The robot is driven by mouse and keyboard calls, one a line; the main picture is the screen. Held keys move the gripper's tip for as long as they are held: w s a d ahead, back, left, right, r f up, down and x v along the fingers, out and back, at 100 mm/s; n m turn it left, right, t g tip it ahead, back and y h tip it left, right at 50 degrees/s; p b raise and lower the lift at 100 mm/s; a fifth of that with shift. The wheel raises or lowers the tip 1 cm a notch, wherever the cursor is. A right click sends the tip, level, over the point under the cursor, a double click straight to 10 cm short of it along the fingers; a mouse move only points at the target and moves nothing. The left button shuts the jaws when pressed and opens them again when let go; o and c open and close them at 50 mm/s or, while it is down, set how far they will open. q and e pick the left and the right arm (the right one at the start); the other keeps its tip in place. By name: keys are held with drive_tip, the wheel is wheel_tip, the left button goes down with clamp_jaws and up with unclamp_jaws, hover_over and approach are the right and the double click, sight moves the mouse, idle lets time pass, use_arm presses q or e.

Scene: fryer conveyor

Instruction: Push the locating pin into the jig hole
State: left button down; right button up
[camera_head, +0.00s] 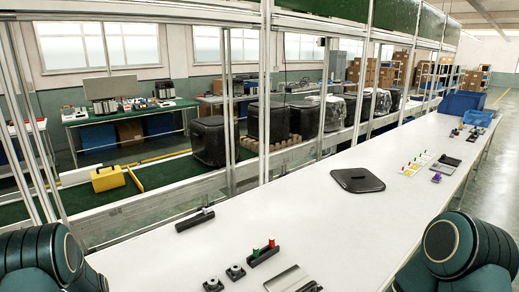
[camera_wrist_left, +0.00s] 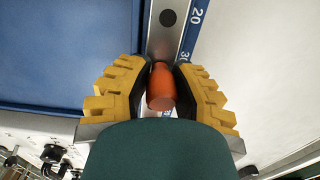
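In the left wrist view my left gripper (camera_wrist_left: 162,88) has yellow ribbed fingers with black pads. An orange-red cylinder (camera_wrist_left: 161,87) sits centred between the pads, which appear closed on its sides. I cannot make out which holds the jig hole. Neither gripper shows in the head view.
The long white table (camera_head: 300,215) has free room around its middle. A dark bar (camera_head: 195,219) lies near its left edge, a metal plate (camera_head: 290,279) at the front, and a black flat lid (camera_head: 357,180) farther back.

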use_arm(q)
drive_tip(key=shift+s+t+b, duration=0.1)
drive_tip(key=shift+t+b, duration=0.4)
drive_tip(key=shift+b, duration=0.2)
idle(0.4)
drive_tip(key=shift+r, duration=0.25)
idle(0.8)
drive_tip(key=shift+f+b, duration=0.15)
drive_tip(key=shift+b, duration=0.2)
idle(0.4)
drive_tip(key=c, duration=0.9)
unclamp_jaws()
